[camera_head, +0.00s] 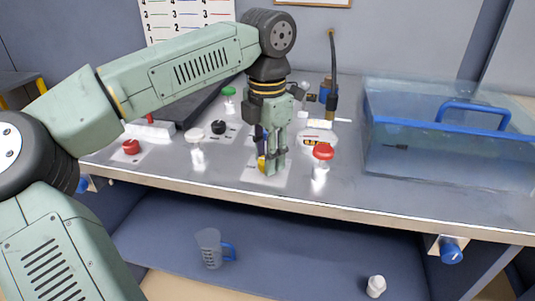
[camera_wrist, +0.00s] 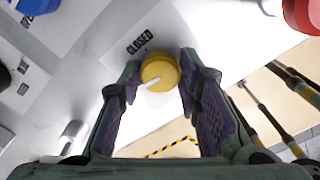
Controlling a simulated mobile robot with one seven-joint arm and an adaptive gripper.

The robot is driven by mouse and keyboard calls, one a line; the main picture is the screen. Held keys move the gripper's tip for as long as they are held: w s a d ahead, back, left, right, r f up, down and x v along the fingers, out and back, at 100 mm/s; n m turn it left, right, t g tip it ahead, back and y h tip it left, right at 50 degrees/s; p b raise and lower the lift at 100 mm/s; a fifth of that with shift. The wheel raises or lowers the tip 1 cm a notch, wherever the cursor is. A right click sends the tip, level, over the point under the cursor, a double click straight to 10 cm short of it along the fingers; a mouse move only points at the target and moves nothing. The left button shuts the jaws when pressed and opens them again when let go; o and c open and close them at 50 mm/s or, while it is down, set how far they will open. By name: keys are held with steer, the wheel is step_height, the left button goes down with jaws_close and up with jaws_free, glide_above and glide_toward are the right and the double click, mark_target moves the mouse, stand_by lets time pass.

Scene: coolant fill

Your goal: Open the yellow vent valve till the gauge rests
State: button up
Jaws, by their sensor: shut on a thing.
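The yellow vent valve (camera_wrist: 160,70) is a round knob on a white plate. In the wrist view its white pointer mark points to the lower left, away from the printed word CLOSED. My gripper (camera_wrist: 161,66) has one finger on each side of the knob and is shut on it. In the head view my gripper (camera_head: 269,166) reaches straight down to the bench, and only a sliver of the yellow vent valve (camera_head: 261,164) shows beside the fingers. I cannot make out a gauge needle in either view.
A red-capped valve (camera_head: 322,155) stands just right of my gripper. A white-capped one (camera_head: 195,137), a black knob (camera_head: 218,127) and a red button (camera_head: 131,147) are to the left. A clear bin (camera_head: 400,150) fills the right side. A jug (camera_head: 210,248) stands below the bench.

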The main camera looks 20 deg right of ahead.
steer(key=o, duration=1.1)
steer(key=shift+o, duration=0.2)
step_height(320, 180, up, 12)
